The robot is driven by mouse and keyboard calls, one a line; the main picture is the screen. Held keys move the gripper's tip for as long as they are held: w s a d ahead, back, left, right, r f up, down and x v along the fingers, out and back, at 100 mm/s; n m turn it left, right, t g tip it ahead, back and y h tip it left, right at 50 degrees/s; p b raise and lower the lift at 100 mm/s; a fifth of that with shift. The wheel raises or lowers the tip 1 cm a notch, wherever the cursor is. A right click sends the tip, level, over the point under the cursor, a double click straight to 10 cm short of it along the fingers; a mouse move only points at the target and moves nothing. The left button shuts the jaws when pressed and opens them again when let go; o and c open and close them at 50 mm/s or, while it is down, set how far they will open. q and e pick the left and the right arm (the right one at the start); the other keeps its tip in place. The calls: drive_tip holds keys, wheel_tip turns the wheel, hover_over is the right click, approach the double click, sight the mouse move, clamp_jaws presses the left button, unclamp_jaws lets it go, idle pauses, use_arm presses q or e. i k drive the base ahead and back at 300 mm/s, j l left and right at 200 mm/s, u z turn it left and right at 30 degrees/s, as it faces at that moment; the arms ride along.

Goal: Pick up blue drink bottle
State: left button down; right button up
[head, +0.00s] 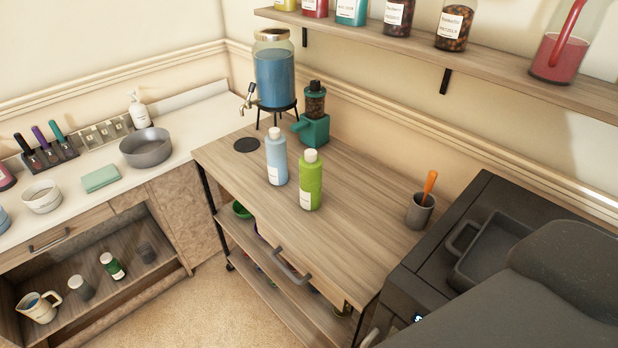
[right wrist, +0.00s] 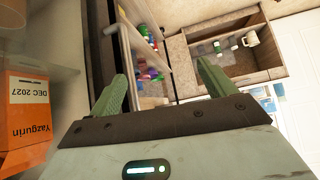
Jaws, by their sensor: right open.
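The blue drink bottle (head: 276,157) stands upright on the wooden table (head: 350,200), with a white cap and a white label. A green bottle (head: 311,181) stands just to its right and a little nearer. My right gripper (right wrist: 168,85) shows in the right wrist view with its two green fingers spread apart and nothing between them. It points toward a cart with shelves and is away from the blue bottle, which I cannot make out in that view. My left gripper is in neither view.
A dispenser with blue liquid (head: 274,78), a teal grinder (head: 314,118) and a grey cup with an orange-handled tool (head: 420,209) stand on the table. A dark machine with a tray (head: 490,250) is at the right. An orange box (right wrist: 24,112) is close by my right gripper.

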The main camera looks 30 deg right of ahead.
sight(276, 142)
drive_tip(key=z, duration=0.45)
drive_tip(key=j+z, duration=0.15)
drive_tip(key=z, duration=0.3)
drive_tip(key=j+z, duration=0.1)
drive_tip(key=z, duration=0.3)
drive_tip(key=j+z, duration=0.15)
drive_tip(key=z, duration=0.3)
drive_tip(key=j+z, duration=0.4)
drive_tip(key=k+j+z, duration=0.15)
drive_tip(key=j+z, duration=0.25)
drive_tip(key=k+j+z, duration=0.1)
drive_tip(key=j, duration=0.35)
drive_tip(key=k+j+z, duration=0.1)
drive_tip(key=k+j, duration=0.25)
drive_tip(key=k+j+z, duration=0.1)
drive_tip(key=k+j, duration=0.15)
drive_tip(key=j, duration=0.3)
drive_tip(key=i, duration=0.45)
